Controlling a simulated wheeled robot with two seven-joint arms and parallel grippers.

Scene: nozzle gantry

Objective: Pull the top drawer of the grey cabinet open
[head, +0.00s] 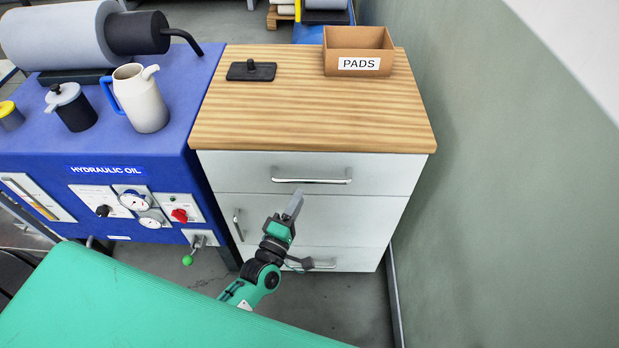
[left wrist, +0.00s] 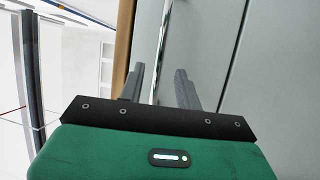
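The grey cabinet (head: 330,223) has a wooden top and stands left of the green wall. Its top drawer (head: 240,172) looks shut, its front flush with the cabinet. The drawer's bar handle (head: 312,181) is metal and horizontal. My left gripper (head: 294,203) is just below and in front of the handle, pointing up at it. In the left wrist view its two fingers (left wrist: 160,88) are apart, and the handle bar (left wrist: 163,40) runs in the gap between them. I cannot tell whether either finger touches the bar. My right gripper is not in view.
On the wooden top (head: 290,115) are a cardboard PADS box (head: 358,50) and a dark flat piece (head: 251,71). A blue hydraulic oil unit (head: 130,155) with a pitcher (head: 140,98) stands close on the left. The wall (head: 490,180) is close on the right.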

